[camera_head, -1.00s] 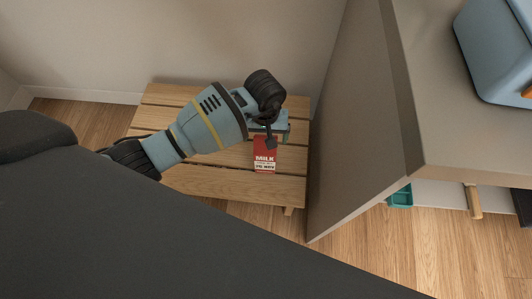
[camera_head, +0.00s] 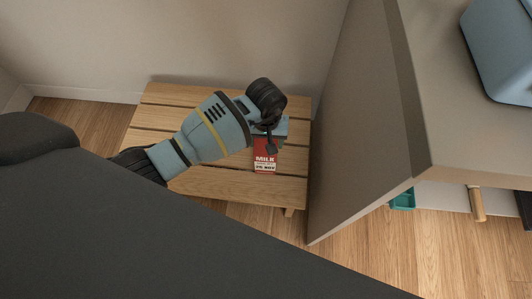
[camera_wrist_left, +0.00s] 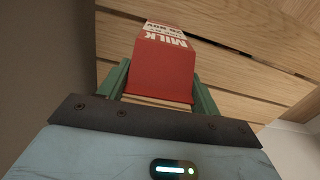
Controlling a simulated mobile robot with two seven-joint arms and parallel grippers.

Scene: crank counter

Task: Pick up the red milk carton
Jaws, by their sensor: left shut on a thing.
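The red milk carton (camera_head: 265,162), with a white label reading MILK, is on the slatted wooden table (camera_head: 235,188), near its right side. My left gripper (camera_head: 268,143) reaches over it from the left, and the wrist hides part of the carton in the head view. In the left wrist view, the carton (camera_wrist_left: 163,68) sits between the two green fingers of my left gripper (camera_wrist_left: 161,88), which is shut on it. I see no clear gap between the carton and the table. My right gripper is not in view.
A tall grey-beige panel (camera_head: 355,130) of the counter stands close to the right of the table. A wall runs behind the table. A blue-grey appliance (camera_head: 500,55) is on the counter top. A teal tray (camera_head: 402,199) shows below the counter.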

